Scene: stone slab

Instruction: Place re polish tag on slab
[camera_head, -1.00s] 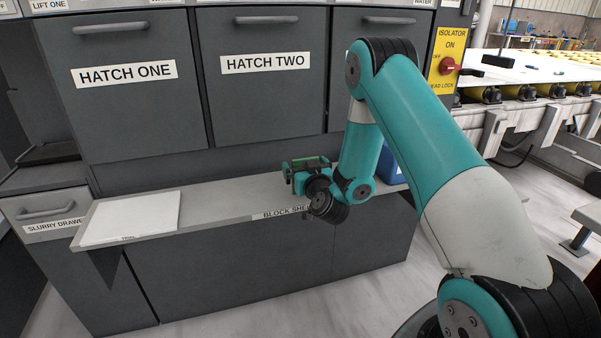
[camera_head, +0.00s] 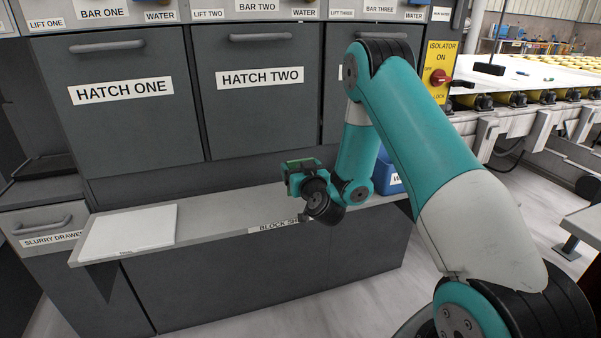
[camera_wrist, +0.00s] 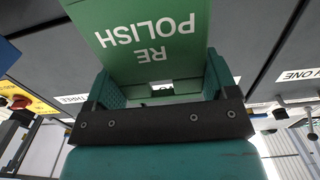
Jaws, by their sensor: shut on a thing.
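My gripper (camera_wrist: 160,90) is shut on a green tag (camera_wrist: 140,50) with the white words "RE POLISH", which appear upside down in the wrist view. In the head view my gripper (camera_head: 303,167) is held above the block shelf, and only a small green part of the tag (camera_head: 301,163) shows there. The slab could be the white conveyor-borne sheet (camera_head: 535,77) at the upper right or the pale square plate (camera_head: 125,232) at the shelf's left end; I cannot tell which. My gripper is apart from both.
The grey block shelf (camera_head: 210,219) runs below hatch one (camera_head: 130,125) and hatch two (camera_head: 262,110), with bare room on it. A blue bin (camera_head: 384,178) stands at the shelf's right, behind my arm. A yellow isolator panel (camera_head: 439,66) is at the right.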

